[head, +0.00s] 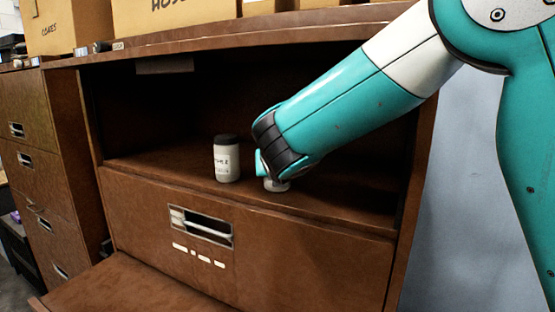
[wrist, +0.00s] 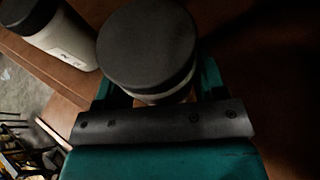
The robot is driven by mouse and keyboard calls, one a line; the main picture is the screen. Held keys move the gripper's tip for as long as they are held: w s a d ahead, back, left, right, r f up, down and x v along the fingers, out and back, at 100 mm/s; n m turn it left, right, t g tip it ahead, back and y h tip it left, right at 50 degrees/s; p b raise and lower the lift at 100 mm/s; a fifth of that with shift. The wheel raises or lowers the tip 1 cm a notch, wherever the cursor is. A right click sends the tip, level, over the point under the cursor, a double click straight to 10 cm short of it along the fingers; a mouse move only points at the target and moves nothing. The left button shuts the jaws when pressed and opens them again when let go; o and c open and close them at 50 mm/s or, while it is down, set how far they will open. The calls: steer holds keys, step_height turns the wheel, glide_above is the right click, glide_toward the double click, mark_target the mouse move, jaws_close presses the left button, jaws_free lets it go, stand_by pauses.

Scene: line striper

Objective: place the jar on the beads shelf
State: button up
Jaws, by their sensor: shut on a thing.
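My gripper (head: 262,166) is inside the open bay of the brown cabinet and shut on a pale jar (head: 276,186). Only the jar's lower part shows in the head view; the rest is hidden by my gripper. In the wrist view its round dark lid (wrist: 148,45) is between the two teal fingers. The jar's base is at the surface of the brown shelf (head: 150,164); I cannot tell whether it touches. No beads label can be read on this shelf.
A second white jar (head: 227,163) with a dark lid stands upright left of the held jar, apart from it; it also shows in the wrist view (wrist: 62,36). A drawer front (head: 140,215) is below the shelf. Cardboard boxes (head: 185,14) stand on top. The shelf's left part is clear.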

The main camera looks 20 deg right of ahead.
steer(key=shift+f, duration=0.1)
steer(key=o, duration=1.3)
steer(key=b+v, duration=0.5)
steer(key=v, duration=0.7)
steer(key=s+f+m+g+y, duration=0.4)
steer(key=s+f+m+g, duration=0.4)
steer(key=f+m, duration=0.45)
steer(key=s+f+m+g+y, duration=0.1)
steer(key=s+m, duration=0.3)
steer(key=s, duration=0.1)
steer(key=s+a+f+m+g+y, duration=0.1)
steer(key=s+m+g, duration=0.1)
steer(key=s+m, duration=0.3)
steer(key=s+a+f+m+g+y, duration=0.1)
steer(key=s+m+g, duration=0.1)
steer(key=s+m, duration=0.3)
steer(key=shift+s+a+f, duration=0.2)
steer(key=shift+s+f, duration=0.05)
steer(key=shift+s, duration=0.3)
